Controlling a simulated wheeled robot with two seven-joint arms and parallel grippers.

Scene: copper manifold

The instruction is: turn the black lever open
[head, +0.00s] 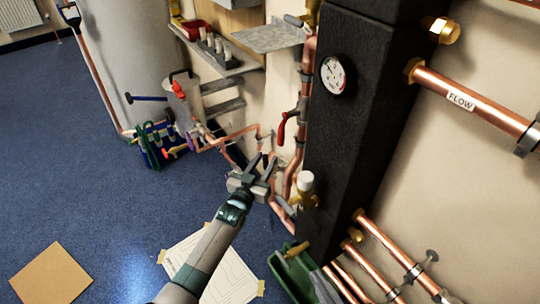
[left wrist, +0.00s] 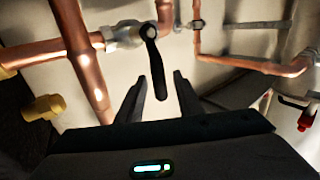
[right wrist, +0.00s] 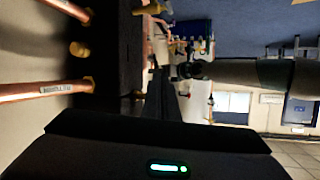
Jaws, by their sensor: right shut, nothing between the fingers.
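The black lever (left wrist: 155,62) shows in the left wrist view. It hangs down from a grey valve body (left wrist: 124,36) on a copper pipe, its rounded end low. My left gripper (left wrist: 158,80) is open, with one finger on each side of the lever's lower part; I cannot tell whether either finger touches it. In the head view my left gripper (head: 264,162) is at the pipes left of the black column, and the lever is hard to make out there. My right gripper (right wrist: 160,72) is shut and empty in the right wrist view, away from the lever.
A red lever (head: 282,128) sits on the pipe above my left gripper. A brass valve with a white cap (head: 305,182) is close at its right. The black column (head: 345,125) with a gauge (head: 333,75) stands at right. Open blue floor (head: 100,210) lies at left.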

